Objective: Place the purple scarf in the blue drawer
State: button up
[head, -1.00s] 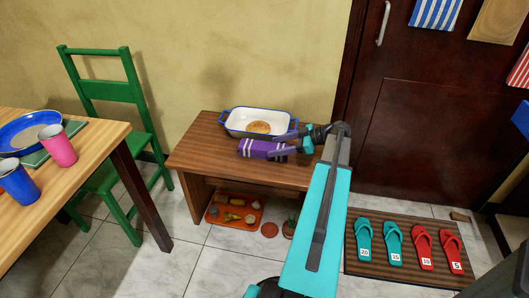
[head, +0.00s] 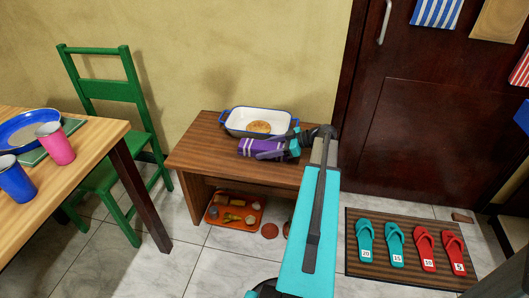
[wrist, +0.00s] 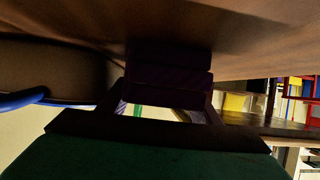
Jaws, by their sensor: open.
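The purple scarf (head: 250,146), folded with white stripes, lies on the wooden bench (head: 205,148) in front of a white dish. My gripper (head: 268,147) is low over the bench at the scarf's right part, with its fingers open and one finger lying across the front of the scarf. The fingers hide part of it. In the wrist view a dark purple mass, likely the scarf (wrist: 168,62), shows between the fingers, but the picture is too dark to tell contact. I cannot make out a blue drawer in either view.
The white, blue-rimmed dish (head: 275,122) with a round brown item stands just behind the scarf. An orange tray (head: 245,222) sits beneath the bench. A green chair (head: 105,82) and a table (head: 90,138) stand left. Several slippers lie on a mat (head: 405,270) at right.

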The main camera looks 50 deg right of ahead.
aim_at(254, 144)
jog(key=shift+w+a+f, duration=0.2)
jog(key=shift+w, duration=0.1)
jog(key=shift+c, duration=0.2)
jog(key=c, duration=0.9)
jog(key=shift+r, duration=0.15)
jog(key=shift+r+p, duration=0.4)
jog(key=shift+r, duration=0.45)
jog(key=shift+s+r+p, duration=0.2)
jog(key=shift+r+p, duration=0.1)
jog(key=shift+r, duration=0.7)
jog(key=s+a, duration=0.2)
jog(key=s, duration=0.2)
jog(key=s+a+p, duration=0.1)
jog(key=s+a, duration=0.1)
jog(key=s, duration=0.3)
jog(key=s+a+r+p, duration=0.1)
jog(key=s+a, duration=0.2)
jog(key=s, duration=0.2)
